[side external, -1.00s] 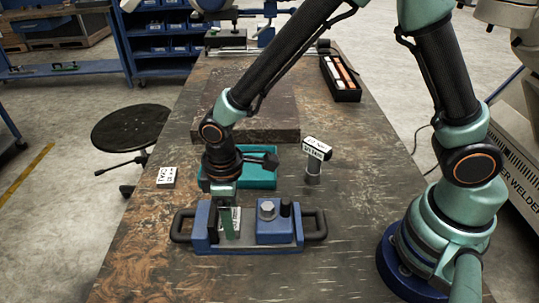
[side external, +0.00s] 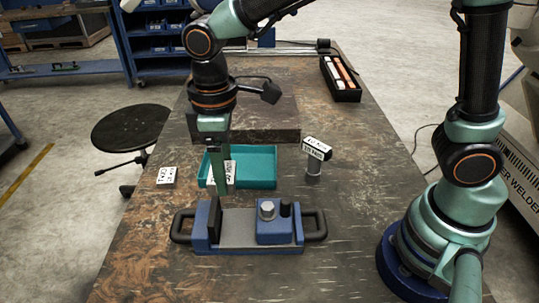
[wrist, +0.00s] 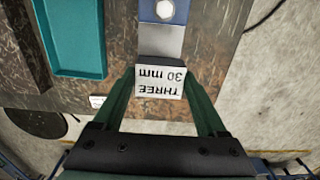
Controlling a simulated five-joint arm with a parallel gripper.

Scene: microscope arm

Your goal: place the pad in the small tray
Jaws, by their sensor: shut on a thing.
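My gripper (side external: 220,198) is shut on the pad, a small dark block with a white label. The label (side external: 229,172) shows beside the green fingers in the side view. In the wrist view the pad (wrist: 160,82) sits between my fingertips, its label reading "THREE 30 mm" upside down. My gripper points down and holds the pad above the blue fixture (side external: 240,240) with its black side handles. The small teal tray (side external: 262,167) stands just behind the fixture, partly hidden by my gripper. It also shows in the wrist view (wrist: 76,40), upper left, and the visible part is empty.
A small post with a black-and-white label block (side external: 317,149) stands right of the tray. A white labelled card (side external: 167,175) lies on the left. A low plate (side external: 268,125) is behind the tray. A long black box (side external: 341,80) is farther back. The table front is clear.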

